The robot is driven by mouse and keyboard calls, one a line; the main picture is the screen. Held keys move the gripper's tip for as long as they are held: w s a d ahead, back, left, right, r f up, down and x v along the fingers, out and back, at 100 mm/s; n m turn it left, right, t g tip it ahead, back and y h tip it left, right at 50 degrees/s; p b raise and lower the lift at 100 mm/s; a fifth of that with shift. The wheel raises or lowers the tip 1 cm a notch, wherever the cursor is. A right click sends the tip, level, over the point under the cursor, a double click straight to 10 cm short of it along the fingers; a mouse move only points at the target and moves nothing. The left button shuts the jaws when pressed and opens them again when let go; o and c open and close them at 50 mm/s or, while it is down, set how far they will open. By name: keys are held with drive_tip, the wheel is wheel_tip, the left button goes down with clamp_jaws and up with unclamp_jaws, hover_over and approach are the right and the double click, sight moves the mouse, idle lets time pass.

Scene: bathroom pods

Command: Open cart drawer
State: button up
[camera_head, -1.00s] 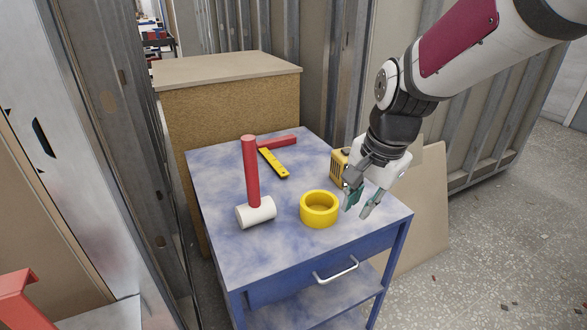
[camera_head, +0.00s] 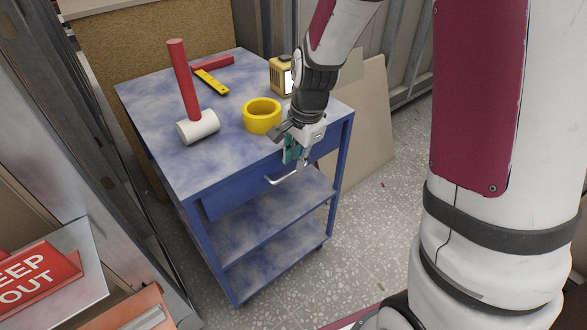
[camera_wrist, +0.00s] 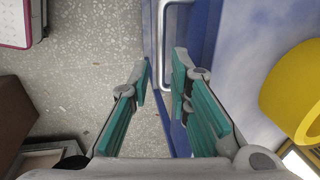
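The blue cart (camera_head: 190,170) stands in front of me with its drawer (camera_head: 240,188) shut, as far as I can see. The drawer's silver bar handle (camera_head: 284,180) is on the front face; it also shows in the wrist view (camera_wrist: 178,12) at the top. My gripper (camera_head: 298,155) is at the cart's front edge, just above the right end of the handle. In the wrist view my gripper (camera_wrist: 160,80) is open, its two teal-padded fingers apart with nothing between them. The handle lies beyond the fingertips there; I cannot tell whether they touch it.
A red sign (camera_head: 38,275) lies at lower left. Floor right of the cart is clear.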

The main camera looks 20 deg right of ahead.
sight(293, 172)
drive_tip(key=shift+w+a+f+b, duration=0.1)
drive_tip(key=shift+w+f+b, duration=0.1)
drive_tip(key=shift+f, duration=0.75)
drive_tip(key=shift+w+a+f+b, duration=0.1)
drive_tip(key=shift+w+f+b, duration=0.1)
drive_tip(key=shift+f, duration=0.75)
drive_tip(key=shift+c, duration=0.5)
clamp_jaws()
